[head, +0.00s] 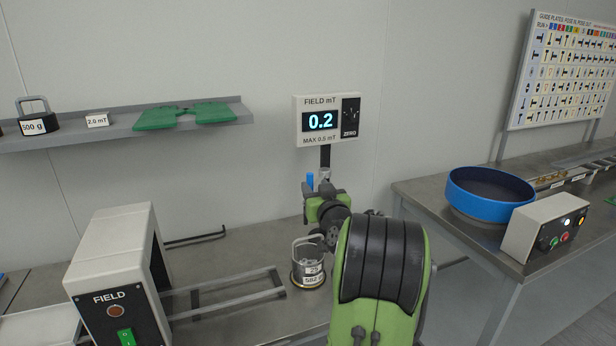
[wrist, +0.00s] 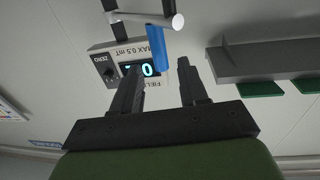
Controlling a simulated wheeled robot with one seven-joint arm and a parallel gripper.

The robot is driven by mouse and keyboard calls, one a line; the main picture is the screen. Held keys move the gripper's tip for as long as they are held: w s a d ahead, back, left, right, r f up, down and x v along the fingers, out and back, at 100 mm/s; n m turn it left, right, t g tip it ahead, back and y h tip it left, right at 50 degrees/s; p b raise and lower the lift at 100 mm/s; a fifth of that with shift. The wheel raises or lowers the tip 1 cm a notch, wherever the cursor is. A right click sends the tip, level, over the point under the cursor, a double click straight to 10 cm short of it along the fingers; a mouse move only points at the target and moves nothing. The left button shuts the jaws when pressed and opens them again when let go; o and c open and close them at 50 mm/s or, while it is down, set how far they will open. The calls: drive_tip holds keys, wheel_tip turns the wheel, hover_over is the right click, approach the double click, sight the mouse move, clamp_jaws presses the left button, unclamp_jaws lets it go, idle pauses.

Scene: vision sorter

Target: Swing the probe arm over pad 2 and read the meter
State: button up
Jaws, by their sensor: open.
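The meter (head: 326,119) on the wall reads 0.2 under "FIELD mT", with "MAX 0.5 mT" below; it also shows upside down in the wrist view (wrist: 107,68). The probe arm's blue handle (head: 310,181) stands up just beyond my gripper. In the wrist view, the blue handle (wrist: 155,45) hangs from a pale bar, its end near the gap between my fingertips. My gripper (wrist: 160,64) is open, with nothing between the fingers that I can be sure of. I cannot make out pad 2; my arm covers part of the bench.
A tagged metal canister (head: 309,272) stands beside my arm, at the end of a rail track (head: 235,290). A white FIELD box (head: 120,265) with a green switch stands left. A wall shelf (head: 100,133) is above. Right, another bench holds a blue bowl (head: 490,195) and a button box (head: 546,230).

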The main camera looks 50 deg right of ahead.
sight(311, 181)
drive_tip(key=x, duration=0.5)
drive_tip(key=shift+w+d, duration=0.25)
drive_tip(key=shift+w, duration=0.05)
clamp_jaws()
